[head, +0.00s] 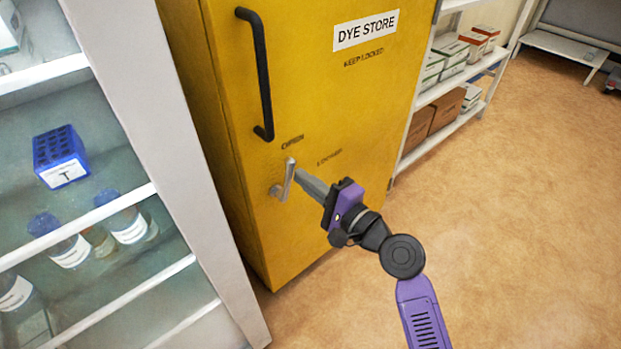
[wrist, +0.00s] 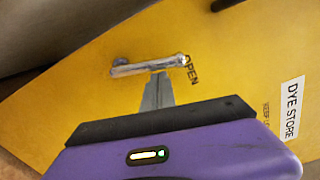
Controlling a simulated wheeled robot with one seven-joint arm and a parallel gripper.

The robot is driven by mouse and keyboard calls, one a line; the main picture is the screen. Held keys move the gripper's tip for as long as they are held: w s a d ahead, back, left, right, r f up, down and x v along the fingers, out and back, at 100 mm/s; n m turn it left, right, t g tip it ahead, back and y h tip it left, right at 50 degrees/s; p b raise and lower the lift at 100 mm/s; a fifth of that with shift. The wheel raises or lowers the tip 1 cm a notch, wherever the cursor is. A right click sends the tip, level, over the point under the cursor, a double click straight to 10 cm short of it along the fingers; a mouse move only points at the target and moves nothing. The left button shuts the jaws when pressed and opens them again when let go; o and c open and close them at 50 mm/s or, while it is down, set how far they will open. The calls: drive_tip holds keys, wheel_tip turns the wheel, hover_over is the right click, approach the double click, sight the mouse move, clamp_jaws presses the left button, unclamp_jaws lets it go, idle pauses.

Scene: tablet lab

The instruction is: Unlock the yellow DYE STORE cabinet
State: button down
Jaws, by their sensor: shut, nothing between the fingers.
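The yellow DYE STORE cabinet (head: 330,100) stands in the middle of the head view, its door shut. A silver lever (head: 288,180) on its lower left front stands nearly upright, its upper end at the OPEN mark (head: 292,143). The LOCKED mark (head: 329,157) is to the right of the lever. My gripper (head: 299,176) is shut and empty, its tips right beside the lever on its right side. In the wrist view the tips (wrist: 158,76) meet the middle of the lever (wrist: 140,67); I cannot tell whether they touch. The lever's end lies at the OPEN mark (wrist: 192,70).
A black door handle (head: 262,75) stands out above the lever. A glass-fronted white cabinet (head: 170,150) with bottles and a blue rack (head: 60,157) is close on the left. White shelves (head: 445,90) with boxes stand behind on the right. The floor (head: 510,230) at right is clear.

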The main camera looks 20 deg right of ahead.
drive_tip(key=shift+s+a+r+n, duration=0.2)
drive_tip(key=shift+a+n, duration=0.2)
drive_tip(key=shift+n, duration=0.35)
drive_tip(key=shift+s+a+r+n, duration=0.15)
drive_tip(key=shift+a+n, duration=0.25)
drive_tip(key=shift+n, duration=0.35)
drive_tip(key=shift+a, duration=0.1)
drive_tip(key=shift+w, duration=0.1)
